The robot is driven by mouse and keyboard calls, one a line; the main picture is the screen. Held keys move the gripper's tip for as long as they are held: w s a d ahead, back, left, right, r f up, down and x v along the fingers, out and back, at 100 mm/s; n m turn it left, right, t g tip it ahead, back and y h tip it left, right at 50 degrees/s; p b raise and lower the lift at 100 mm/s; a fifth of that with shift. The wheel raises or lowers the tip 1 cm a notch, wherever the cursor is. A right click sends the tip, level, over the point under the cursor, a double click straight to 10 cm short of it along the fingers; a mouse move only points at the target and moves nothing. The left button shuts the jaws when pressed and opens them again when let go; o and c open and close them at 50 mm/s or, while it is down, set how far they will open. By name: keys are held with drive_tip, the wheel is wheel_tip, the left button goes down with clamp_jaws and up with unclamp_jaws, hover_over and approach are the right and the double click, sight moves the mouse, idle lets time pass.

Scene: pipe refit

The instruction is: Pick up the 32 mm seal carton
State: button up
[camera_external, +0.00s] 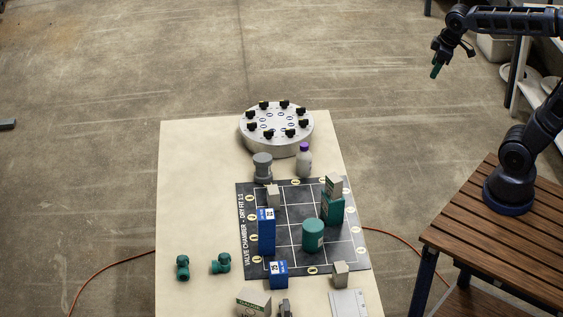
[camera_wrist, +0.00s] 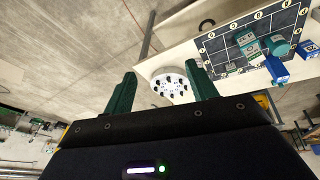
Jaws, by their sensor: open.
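Two blue cartons with white number labels are in the external view: a taller one (camera_external: 266,235) on the left side of the dark mat and a smaller one (camera_external: 278,274) at its front edge. The numbers are too small to read surely, so I cannot tell which is the 32 mm seal carton. Two blue boxes also show in the wrist view, one (camera_wrist: 277,69) near the mat's edge and one (camera_wrist: 308,50) at the right. My gripper (camera_external: 436,70) is open and empty, high to the right of the table; its green fingers (camera_wrist: 162,88) are spread in the wrist view.
The mat (camera_external: 290,199) also bears a teal cylinder (camera_external: 313,236), a teal box (camera_external: 331,212) and small grey blocks. Behind are a grey fitting (camera_external: 262,166), a purple-capped bottle (camera_external: 304,163) and a round flange (camera_external: 276,130).

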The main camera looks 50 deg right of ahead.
drive_tip(key=w+a+f+n+g, duration=0.1)
drive_tip(key=w+a+f+n, duration=0.1)
drive_tip(key=w+a+n, duration=0.65)
drive_tip(key=n+g+h, duration=0.1)
drive_tip(key=n, duration=1.3)
hover_over(273, 189)
drive_tip(key=s+a, duration=0.2)
drive_tip(key=f, duration=2.7)
drive_tip(key=shift+d+f, duration=0.15)
drive_tip(key=shift+d, duration=0.1)
drive_tip(key=f, duration=0.5)
drive_tip(key=shift+w+d+f, duration=0.2)
drive_tip(key=shift+w+d, duration=0.1)
drive_tip(key=shift+w+d+f, duration=0.15)
drive_tip(key=shift+w+f, duration=0.1)
drive_tip(key=shift+f, duration=0.6)
drive_tip(key=shift+w+d+f, duration=0.15)
drive_tip(key=shift+w+f, duration=0.1)
drive_tip(key=shift+f, duration=0.65)
drive_tip(key=shift+w+d+f, duration=0.15)
drive_tip(key=shift+w+f, duration=0.1)
drive_tip(key=shift+f, duration=0.6)
drive_tip(key=c, duration=1.1)
